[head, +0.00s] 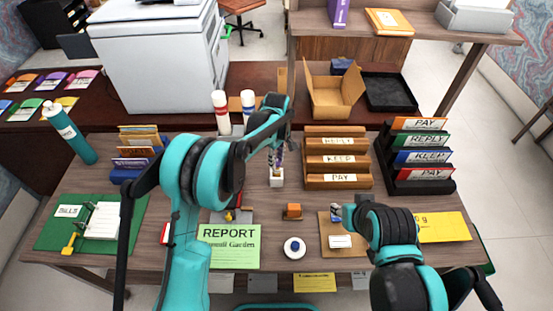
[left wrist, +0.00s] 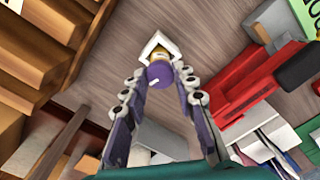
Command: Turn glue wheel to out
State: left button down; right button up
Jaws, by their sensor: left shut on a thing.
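The glue stick stands upright in a small white holder (head: 277,181) near the middle of the desk. In the left wrist view its round purple wheel (left wrist: 160,74) faces the camera, with a bit of yellow body behind it and the white holder (left wrist: 156,45) around its far end. My left gripper (head: 277,157) comes down over the glue from above. In the left wrist view its two fingers (left wrist: 160,80) are on either side of the purple wheel, shut on it. In the head view the fingers hide most of the glue.
A wooden letter rack (head: 338,157) stands just right of the glue, with a black file rack (head: 415,165) beyond. A green report (head: 230,247), a small white round dish (head: 295,248) and a brown board (head: 332,245) lie in front. A printer (head: 155,60) stands behind.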

pick_arm(q)
jog(key=shift+n, duration=0.6)
jog(key=c, duration=1.2)
grip_release()
jog(key=shift+r, duration=0.1)
notch_tip(320, 180, up, 12)
jog(key=shift+f, duration=0.1)
